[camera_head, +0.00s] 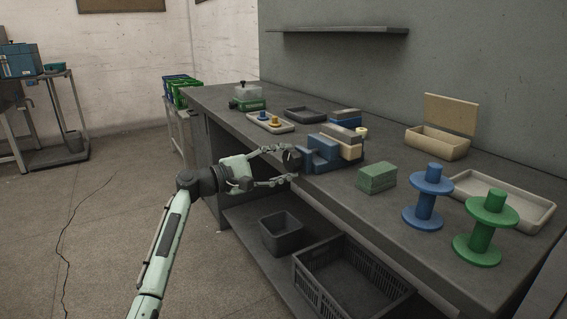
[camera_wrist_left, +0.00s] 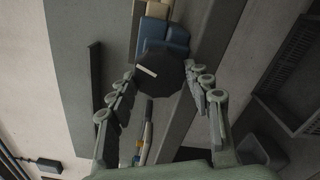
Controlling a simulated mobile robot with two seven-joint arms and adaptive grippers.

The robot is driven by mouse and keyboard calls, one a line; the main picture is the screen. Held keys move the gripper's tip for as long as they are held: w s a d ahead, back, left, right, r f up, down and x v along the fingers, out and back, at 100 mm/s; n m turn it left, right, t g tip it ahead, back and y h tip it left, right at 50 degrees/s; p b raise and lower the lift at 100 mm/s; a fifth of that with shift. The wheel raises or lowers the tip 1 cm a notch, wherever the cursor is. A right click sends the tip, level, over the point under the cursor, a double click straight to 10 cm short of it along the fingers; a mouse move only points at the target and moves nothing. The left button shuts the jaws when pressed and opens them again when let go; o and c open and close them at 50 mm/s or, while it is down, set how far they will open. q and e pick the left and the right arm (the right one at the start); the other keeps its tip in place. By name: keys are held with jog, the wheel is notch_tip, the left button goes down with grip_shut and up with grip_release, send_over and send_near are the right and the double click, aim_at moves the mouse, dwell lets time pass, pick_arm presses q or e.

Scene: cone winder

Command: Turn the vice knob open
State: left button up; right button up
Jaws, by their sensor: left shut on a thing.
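The blue vice (camera_head: 325,151) stands at the bench's front edge, with a beige and grey part at its back. Its dark round knob (camera_head: 292,159) sticks out over the edge toward my left gripper (camera_head: 287,163). In the left wrist view the knob (camera_wrist_left: 158,77) is a black faceted disc with a white mark pointing left and slightly up. The blue vice body (camera_wrist_left: 163,32) shows behind it. My left gripper has its two fingers on either side of the knob and is shut on it. My right gripper is not in view.
On the bench (camera_head: 345,196) stand a green block (camera_head: 376,178), a blue spool (camera_head: 427,194), a green spool (camera_head: 485,226) and a beige tray (camera_head: 543,213). A small tray (camera_head: 286,128) holds pegs. A dark bin (camera_head: 281,236) and a crate (camera_head: 352,286) sit below.

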pick_arm(q)
jog(key=o, duration=1.2)
jog(key=shift+c, duration=0.2)
jog(key=v, duration=1.2)
jog(key=x, duration=1.2)
